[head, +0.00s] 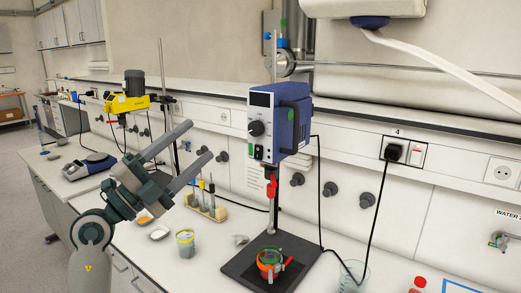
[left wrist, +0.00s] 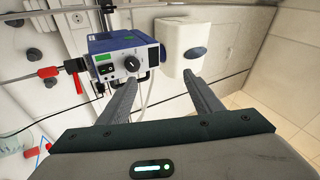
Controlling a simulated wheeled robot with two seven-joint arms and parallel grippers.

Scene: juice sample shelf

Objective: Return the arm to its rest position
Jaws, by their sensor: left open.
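My left gripper (head: 180,155) is raised above the bench at the left of the head view, its two grey fingers spread apart and pointing up and to the right. Nothing is between them. It also shows in the left wrist view (left wrist: 161,82), where the fingers stand open in front of the blue stirrer motor and a white wall unit. My right gripper is in neither view.
The blue stirrer motor (head: 279,118) hangs on a stand over a dark base plate (head: 243,268) with an orange-and-green vessel (head: 269,262). A tube rack (head: 207,210), a small jar (head: 185,243) and a glass beaker (head: 353,275) stand on the bench.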

